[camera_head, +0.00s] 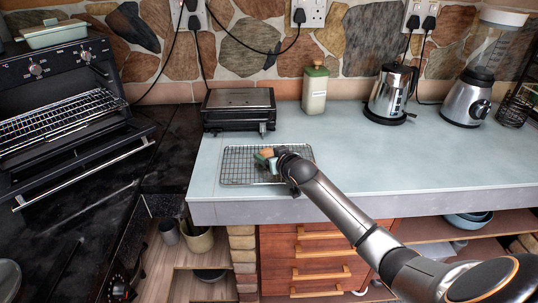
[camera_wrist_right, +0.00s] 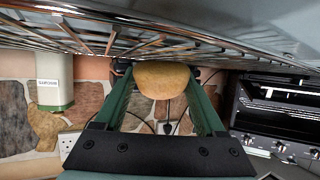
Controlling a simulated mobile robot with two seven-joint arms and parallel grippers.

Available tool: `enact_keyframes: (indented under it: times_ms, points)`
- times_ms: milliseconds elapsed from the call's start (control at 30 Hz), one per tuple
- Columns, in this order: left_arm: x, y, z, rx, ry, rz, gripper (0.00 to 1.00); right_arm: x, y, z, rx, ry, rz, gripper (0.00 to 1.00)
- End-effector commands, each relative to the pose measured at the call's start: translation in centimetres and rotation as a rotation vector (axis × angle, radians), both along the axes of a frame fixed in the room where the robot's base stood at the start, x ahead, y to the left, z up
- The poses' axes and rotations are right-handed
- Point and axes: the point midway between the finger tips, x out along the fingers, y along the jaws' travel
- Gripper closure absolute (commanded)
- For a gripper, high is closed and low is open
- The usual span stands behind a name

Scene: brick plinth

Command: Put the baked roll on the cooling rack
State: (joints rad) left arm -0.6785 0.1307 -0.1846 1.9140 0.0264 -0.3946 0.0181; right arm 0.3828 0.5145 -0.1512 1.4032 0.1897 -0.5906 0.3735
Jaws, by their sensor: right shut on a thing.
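The cooling rack (camera_head: 238,172) is a wire grid lying on the pale blue counter, near its front edge. In the right wrist view, the roll (camera_wrist_right: 162,79) sits between the green fingers, close to the rack's wires (camera_wrist_right: 70,32). I cannot tell whether it touches them. My left gripper is not in view.
An open oven (camera_head: 60,95) with a wire shelf stands at the left. A dark grill press (camera_head: 239,109), a canister (camera_head: 314,90), a kettle (camera_head: 391,92) and a blender (camera_head: 477,85) stand along the back. The counter right of the rack is clear.

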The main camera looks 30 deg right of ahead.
Motion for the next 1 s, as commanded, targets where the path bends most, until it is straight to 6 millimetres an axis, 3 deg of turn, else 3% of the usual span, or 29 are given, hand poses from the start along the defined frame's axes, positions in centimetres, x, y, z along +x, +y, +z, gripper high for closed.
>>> enact_keyframes:
  times_ms: [167,200,400,733,1000]
  points:
    - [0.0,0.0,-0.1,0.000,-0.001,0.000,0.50,0.0,0.0,-0.3,0.000,0.001,0.000,0.79]
    - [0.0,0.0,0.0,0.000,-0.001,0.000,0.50,0.0,0.0,-0.2,0.000,0.001,0.000,0.23]
    - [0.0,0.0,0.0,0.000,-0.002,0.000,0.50,0.0,0.0,-0.2,0.000,0.001,0.000,0.01]
    - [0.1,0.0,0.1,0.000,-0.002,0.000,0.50,-0.1,0.0,0.1,0.000,0.001,0.000,0.00]
    - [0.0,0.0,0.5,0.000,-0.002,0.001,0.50,-2.9,0.4,1.2,-0.002,0.001,0.001,0.00]
